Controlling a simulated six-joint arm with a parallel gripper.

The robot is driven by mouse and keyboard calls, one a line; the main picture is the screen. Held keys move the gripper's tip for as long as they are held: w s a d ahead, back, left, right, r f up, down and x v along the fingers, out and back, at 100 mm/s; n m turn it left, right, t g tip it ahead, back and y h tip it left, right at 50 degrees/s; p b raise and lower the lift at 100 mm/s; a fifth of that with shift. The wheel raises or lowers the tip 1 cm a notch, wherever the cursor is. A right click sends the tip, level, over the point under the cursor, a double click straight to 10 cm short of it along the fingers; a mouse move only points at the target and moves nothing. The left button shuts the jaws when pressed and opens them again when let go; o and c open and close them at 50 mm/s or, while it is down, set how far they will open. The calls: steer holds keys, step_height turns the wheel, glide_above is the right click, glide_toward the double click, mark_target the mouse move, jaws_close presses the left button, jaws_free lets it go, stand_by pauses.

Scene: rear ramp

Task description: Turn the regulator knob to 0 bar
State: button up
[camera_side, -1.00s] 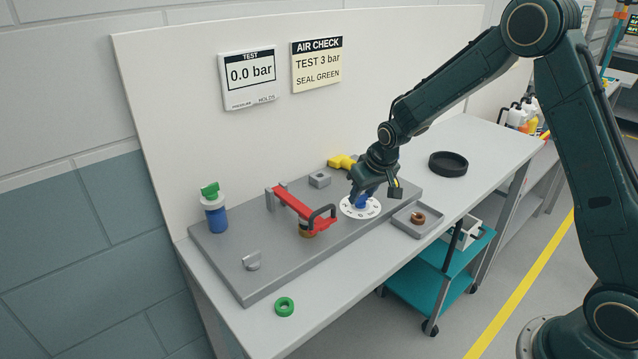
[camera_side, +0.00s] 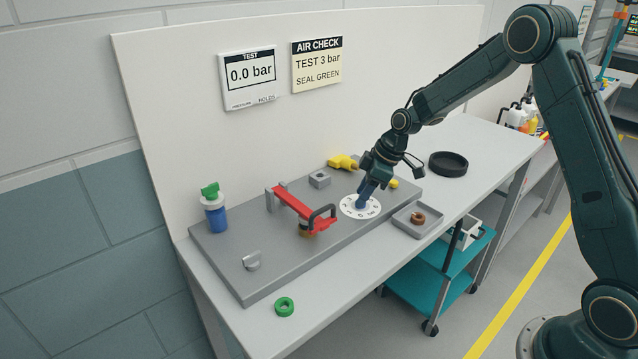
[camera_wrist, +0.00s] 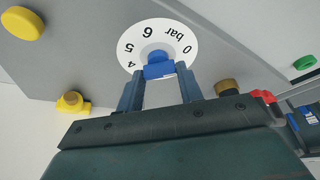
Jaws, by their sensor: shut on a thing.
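The regulator knob (camera_wrist: 157,64) is blue and sits at the centre of a white dial (camera_wrist: 140,30) printed with 4, 5, 6, bar and 0; the rest of the scale is hidden by my gripper. In the side view the dial (camera_side: 347,208) lies on the grey plate. My gripper (camera_side: 364,194) points down over it, shut on the knob, with one finger on each side in the wrist view (camera_wrist: 160,74). I cannot tell which number the knob points to. The wall display (camera_side: 250,79) reads 0.0 bar.
A red lever clamp (camera_side: 300,206) stands left of the dial. A yellow valve (camera_side: 342,162) and a yellow button (camera_side: 394,184) are close by. A tray (camera_side: 407,226) holds a copper-coloured ring. A green ring (camera_side: 284,306) lies at the table's front. A note (camera_side: 317,66) says TEST 3 bar.

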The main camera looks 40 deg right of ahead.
steer(key=shift+n+y, duration=0.3)
steer(key=shift+n, duration=0.2)
steer(key=o, duration=1)
steer(key=shift+r, duration=0.1)
steer(key=shift+v, duration=6.85)
steer(key=shift+w+r, duration=0.1)
